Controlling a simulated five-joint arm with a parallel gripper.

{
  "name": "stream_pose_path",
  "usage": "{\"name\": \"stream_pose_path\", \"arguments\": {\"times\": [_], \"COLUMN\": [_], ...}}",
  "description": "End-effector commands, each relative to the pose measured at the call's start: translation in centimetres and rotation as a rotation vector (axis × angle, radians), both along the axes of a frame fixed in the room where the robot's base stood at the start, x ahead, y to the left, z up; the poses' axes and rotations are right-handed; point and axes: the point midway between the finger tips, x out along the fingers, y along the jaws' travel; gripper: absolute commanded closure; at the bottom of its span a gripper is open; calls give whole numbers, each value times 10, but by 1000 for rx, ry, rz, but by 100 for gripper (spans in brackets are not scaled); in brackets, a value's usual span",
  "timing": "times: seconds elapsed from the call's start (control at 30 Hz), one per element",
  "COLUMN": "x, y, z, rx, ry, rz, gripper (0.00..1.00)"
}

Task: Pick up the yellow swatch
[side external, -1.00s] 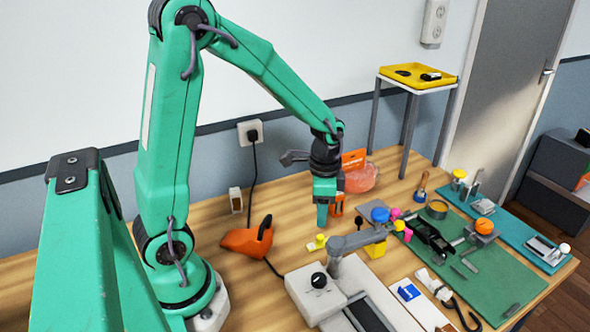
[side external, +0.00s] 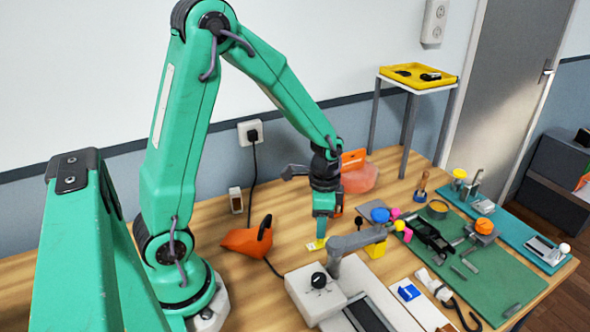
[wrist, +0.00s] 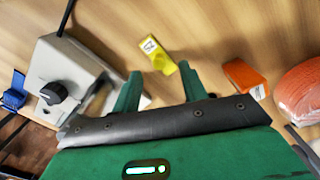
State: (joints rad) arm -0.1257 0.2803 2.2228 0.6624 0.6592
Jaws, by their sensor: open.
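The yellow swatch (side external: 315,245) lies flat on the wooden table, left of the grey arm of the white machine. In the wrist view the yellow swatch (wrist: 158,58) shows a white label at its far end, and its near end lies between the fingertips in the picture. My gripper (side external: 321,232) points down just above it and hides part of it in the side view. In the wrist view my gripper (wrist: 160,72) is open, with its two green fingers apart and nothing held between them. I cannot tell the exact height gap.
The white machine with a black knob (side external: 318,281) stands close to the right. An orange box (wrist: 246,78) and a pinkish-orange bundle (wrist: 301,92) lie near my gripper. An orange tool (side external: 247,240) with a cable is to the left. Bare table lies between them.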

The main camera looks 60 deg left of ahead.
Motion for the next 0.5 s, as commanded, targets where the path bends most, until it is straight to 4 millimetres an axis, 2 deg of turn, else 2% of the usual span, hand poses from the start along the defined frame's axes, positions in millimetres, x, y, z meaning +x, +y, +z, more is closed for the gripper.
{"name": "stream_pose_path", "arguments": {"times": [0.3,0.5], "x": [-2,-2], "y": [-2,-2], "z": [-33,-43], "rx": [-1,0], "ry": [3,0], "rz": [0,0], "gripper": [57,57]}}
